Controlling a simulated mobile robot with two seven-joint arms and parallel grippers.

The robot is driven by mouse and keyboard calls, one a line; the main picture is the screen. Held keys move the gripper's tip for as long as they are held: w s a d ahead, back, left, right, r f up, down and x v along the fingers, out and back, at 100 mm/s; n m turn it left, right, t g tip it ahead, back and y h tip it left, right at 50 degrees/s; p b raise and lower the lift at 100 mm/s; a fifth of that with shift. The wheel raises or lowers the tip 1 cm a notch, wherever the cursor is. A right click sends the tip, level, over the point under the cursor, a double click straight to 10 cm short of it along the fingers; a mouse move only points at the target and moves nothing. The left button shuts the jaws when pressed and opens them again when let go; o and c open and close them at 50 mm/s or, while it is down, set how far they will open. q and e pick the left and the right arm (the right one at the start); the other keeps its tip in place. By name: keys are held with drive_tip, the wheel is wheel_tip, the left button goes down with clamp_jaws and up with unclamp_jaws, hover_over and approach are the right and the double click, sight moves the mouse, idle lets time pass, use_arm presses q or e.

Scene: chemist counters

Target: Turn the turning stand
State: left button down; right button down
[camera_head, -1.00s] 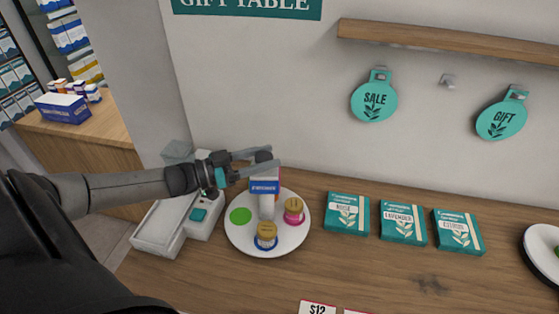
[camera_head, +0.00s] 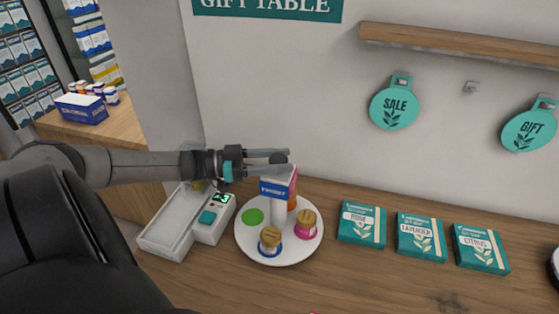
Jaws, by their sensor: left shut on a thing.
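The turning stand is a round white plate (camera_head: 290,254) on the wooden counter, with a white central post (camera_head: 278,212) and a dark knob (camera_head: 279,157) on top. A gold-topped jar with a blue base (camera_head: 270,239) stands at its front, a gold-topped jar with a magenta base (camera_head: 306,222) at its right. A green disc (camera_head: 252,217) lies at its left. A blue, white and pink box (camera_head: 278,184) and an orange item (camera_head: 292,201) are at the back, partly hidden. My left gripper (camera_head: 277,160) reaches in from the left, shut on the knob. My right gripper is not in view.
A grey device with a small display (camera_head: 211,216) and tray stands close left of the stand. Teal boxes labelled Rose (camera_head: 361,224), Lavender (camera_head: 421,236) and Citrus (camera_head: 481,248) lie to the right. A wall shelf (camera_head: 460,47) is above right. The front counter is clear.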

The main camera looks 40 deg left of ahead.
use_arm(q)
drive_tip(key=shift+c, duration=1.3)
unclamp_jaws()
drive_tip(key=v, duration=1.5)
drive_tip(key=shift+p, duration=0.35)
drive_tip(key=shift+s+a, duration=0.1)
drive_tip(key=shift+s, duration=0.05)
